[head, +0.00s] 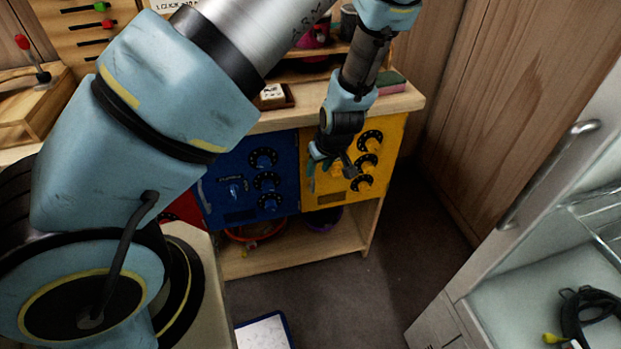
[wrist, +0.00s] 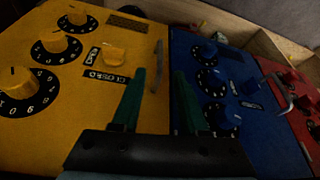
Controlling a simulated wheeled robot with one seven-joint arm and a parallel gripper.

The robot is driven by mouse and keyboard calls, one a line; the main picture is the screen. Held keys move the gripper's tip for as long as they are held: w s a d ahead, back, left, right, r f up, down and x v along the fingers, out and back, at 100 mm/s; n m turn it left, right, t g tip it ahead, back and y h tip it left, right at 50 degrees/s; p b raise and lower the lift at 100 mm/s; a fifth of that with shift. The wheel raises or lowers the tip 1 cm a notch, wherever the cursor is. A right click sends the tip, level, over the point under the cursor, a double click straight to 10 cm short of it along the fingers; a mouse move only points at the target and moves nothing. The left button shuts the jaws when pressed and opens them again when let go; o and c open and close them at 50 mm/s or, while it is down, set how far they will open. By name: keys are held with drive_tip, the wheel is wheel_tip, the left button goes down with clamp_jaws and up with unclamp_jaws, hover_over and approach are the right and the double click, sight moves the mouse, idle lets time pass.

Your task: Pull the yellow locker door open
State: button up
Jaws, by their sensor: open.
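The yellow locker door (head: 393,135) is the right-hand front under the wooden bench top and looks shut. It carries several numbered dials and fills the left of the wrist view (wrist: 60,110). A yellow knob (wrist: 115,54) sits beside OPEN and CLOSED labels; which one it points to is unclear. The grey bar handle (wrist: 158,66) stands near the door's edge beside the blue door. My gripper (head: 333,165) is in front of the yellow door, partly covering it. Its green fingers (wrist: 159,76) are open, with the handle showing between the tips; contact cannot be told.
A blue door (head: 235,180) with dials adjoins the yellow one, and a red door (wrist: 292,95) lies beyond it. Open grey floor (head: 395,260) lies before the bench. A pale cabinet with a bar handle (head: 545,170) stands at right. A wooden wall rises behind.

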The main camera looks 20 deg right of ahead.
sight(313, 191)
drive_tip(key=x, duration=0.8)
drive_tip(key=shift+d+f, duration=0.1)
drive_tip(key=shift+f, duration=0.2)
drive_tip(key=shift+c, duration=0.3)
clamp_jaws()
idle(0.7)
